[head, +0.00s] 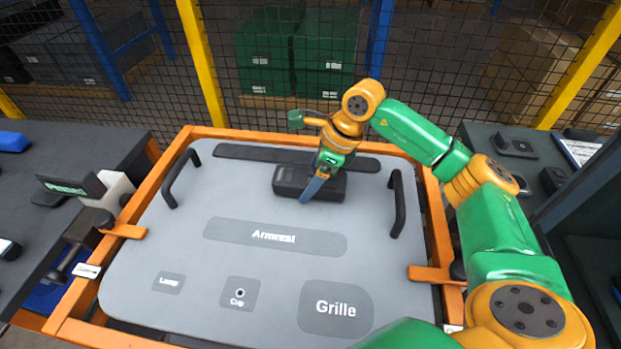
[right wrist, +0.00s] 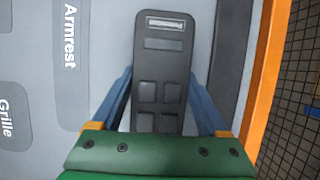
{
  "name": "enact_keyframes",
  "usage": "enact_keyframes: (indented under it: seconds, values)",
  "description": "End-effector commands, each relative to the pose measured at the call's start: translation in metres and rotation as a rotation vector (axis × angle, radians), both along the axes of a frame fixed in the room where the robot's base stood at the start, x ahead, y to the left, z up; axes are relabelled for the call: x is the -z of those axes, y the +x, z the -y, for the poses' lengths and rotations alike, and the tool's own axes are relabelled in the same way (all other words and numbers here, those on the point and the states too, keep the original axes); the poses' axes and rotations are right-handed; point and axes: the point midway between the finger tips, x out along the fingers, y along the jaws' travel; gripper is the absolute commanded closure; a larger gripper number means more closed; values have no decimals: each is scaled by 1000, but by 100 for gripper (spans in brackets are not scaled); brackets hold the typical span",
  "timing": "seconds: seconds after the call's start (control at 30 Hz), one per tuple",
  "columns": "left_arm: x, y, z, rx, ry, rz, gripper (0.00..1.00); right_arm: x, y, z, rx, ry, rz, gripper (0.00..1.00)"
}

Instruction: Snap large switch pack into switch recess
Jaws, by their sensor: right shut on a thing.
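The large switch pack (head: 333,186) is a dark oblong block at the upper middle of the grey door panel (head: 180,230). My right gripper (head: 314,188) is shut on it, with one blue finger in front of its near side. In the right wrist view the pack (right wrist: 160,70) lies lengthwise between the two blue fingers, showing several square buttons and a pale strip at its far end. I cannot tell whether it touches the panel. No empty switch recess shows; the area under the pack is hidden. My left gripper is not in view.
The panel has marked areas "Armrest" (head: 275,238), "Lamp" (head: 168,283), "Clip" (head: 240,293) and "Grille" (head: 335,308). Black handles (head: 180,178) (head: 397,203) rise at both sides. A long dark strip (head: 250,153) lies behind the pack. An orange frame (head: 433,230) surrounds the panel; dark benches flank it.

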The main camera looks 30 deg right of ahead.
Motion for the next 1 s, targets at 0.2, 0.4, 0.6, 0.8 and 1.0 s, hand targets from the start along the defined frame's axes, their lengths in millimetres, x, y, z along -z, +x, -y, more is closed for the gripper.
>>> enact_keyframes:
  seconds: [0.2,0.4,0.6,0.8,1.0]
  values:
    - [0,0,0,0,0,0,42,0,0,0,0,0,0,90]
    - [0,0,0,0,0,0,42,0,0,0,0,0,-1,0]
    - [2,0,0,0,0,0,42,-3,-1,1,0,0,0,0]
    - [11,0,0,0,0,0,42,-40,-10,14,1,0,5,0]
    - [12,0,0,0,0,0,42,-64,-16,22,0,0,1,0]
